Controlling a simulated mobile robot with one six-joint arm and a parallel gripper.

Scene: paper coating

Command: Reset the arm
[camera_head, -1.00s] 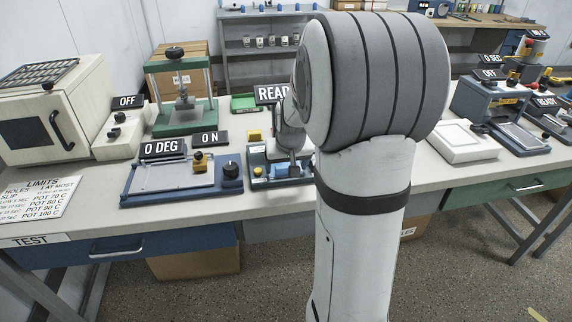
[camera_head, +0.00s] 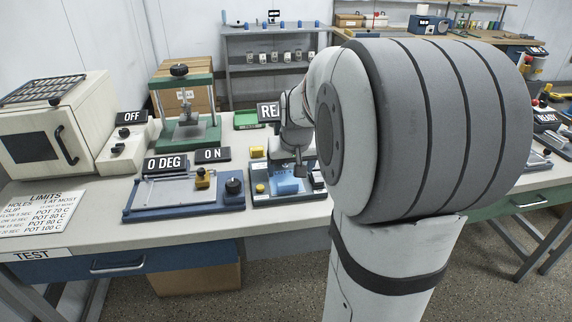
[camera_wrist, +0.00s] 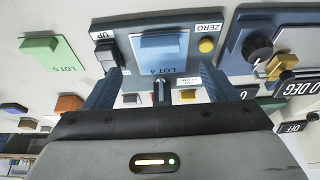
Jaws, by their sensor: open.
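My arm stands large in the head view, reaching over the bench. My gripper (camera_head: 299,170) is small there, raised above the blue instrument with the yellow button (camera_head: 257,152). In the wrist view my gripper (camera_wrist: 161,84) shows its two fingers wide apart with nothing between them. The block also shows in the head view (camera_head: 288,187), below and apart from my gripper.
A blue device (camera_head: 150,208) with signs 0 DEG and ON lies left of the instrument. A green LOT 5 piece (camera_wrist: 50,50) shows in the wrist view. Bare bench (camera_head: 90,240) runs along the front.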

